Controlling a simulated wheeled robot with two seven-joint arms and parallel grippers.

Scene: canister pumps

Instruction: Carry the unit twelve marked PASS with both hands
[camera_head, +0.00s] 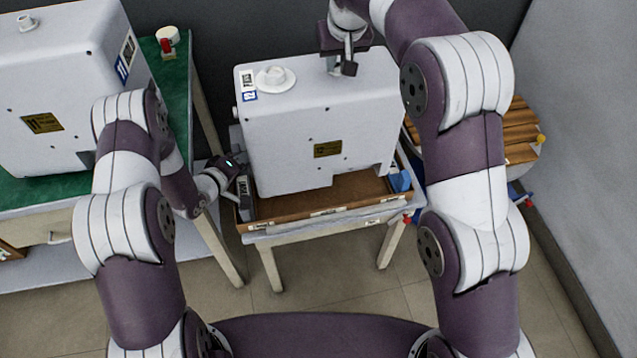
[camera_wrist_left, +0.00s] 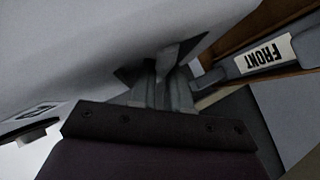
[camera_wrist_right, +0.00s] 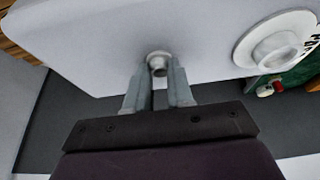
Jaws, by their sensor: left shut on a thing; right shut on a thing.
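Unit twelve (camera_head: 300,135) is a white box with a small white-and-black tag and a blue label on its upper left, too small to read surely. It is over a brown wooden tray (camera_head: 335,213); I cannot tell if it touches the tray floor. My right gripper (camera_head: 348,66) is shut on a small knob on its top, seen in the right wrist view (camera_wrist_right: 158,80). My left gripper (camera_head: 238,168) is shut at its lower left side; in the left wrist view (camera_wrist_left: 168,80) the fingers meet a part at the unit's side, the grip partly hidden.
The tray stands on a small light table (camera_head: 270,238). Another white unit labelled 11 (camera_head: 55,95) stands on a green-topped table (camera_head: 178,85) at the left, near a red-and-white item (camera_head: 167,42). Wooden slats (camera_head: 518,130) lie at the right. Floor (camera_head: 330,285) is free in front.

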